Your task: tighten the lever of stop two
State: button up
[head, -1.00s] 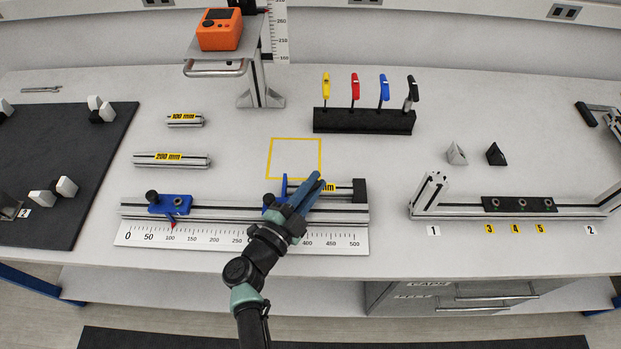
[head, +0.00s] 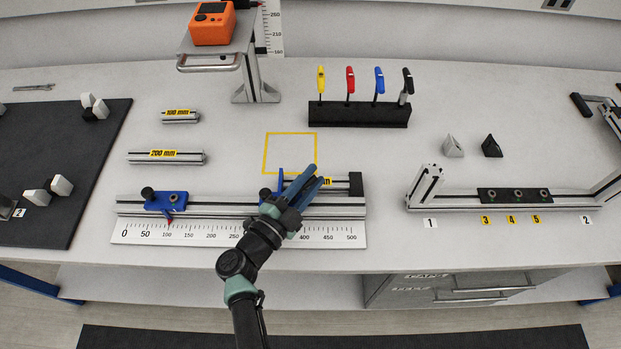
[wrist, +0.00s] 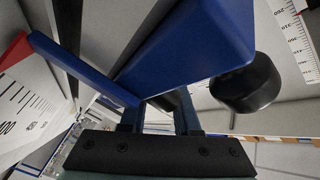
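A metal rail (head: 223,211) with a ruler carries two blue stops. The left stop (head: 172,202) has a black knob and a red pointer near the 100 mark. The right stop (head: 281,180) is mostly hidden behind my gripper (head: 308,177), whose fingers reach over it. In the wrist view a large blue body (wrist: 190,45) fills the middle, with a round black knob (wrist: 247,84) on its right and a blue bar (wrist: 80,68) on its left. My fingers (wrist: 160,118) lie close by the blue body. Their tips, and any lever between them, are hidden.
A labelled bar lies behind the right stop, against a black end block (head: 356,184). A 200 mm bar (head: 190,158) and a 100 mm bar (head: 181,120) lie behind the rail. A rack of coloured-handled tools (head: 358,115) stands farther back. The yellow square (head: 291,134) is empty.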

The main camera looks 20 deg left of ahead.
jog(key=b+v, duration=0.1)
jog(key=v, duration=1.2)
jog(key=shift+o, duration=0.3)
jog(key=shift+o, duration=1.1)
jog(key=shift+r, duration=0.1)
jog(key=d+r+n+g+y+p, duration=0.2)
jog(key=d+r+n+y+p, duration=0.15)
jog(key=y+p, duration=0.35)
jog(key=shift+h, duration=0.6)
jog(key=x, duration=1.2)
jog(key=shift+w+d+f+b, duration=0.1)
jog(key=shift+d+f+b, duration=0.05)
jog(key=shift+f+b, duration=0.25)
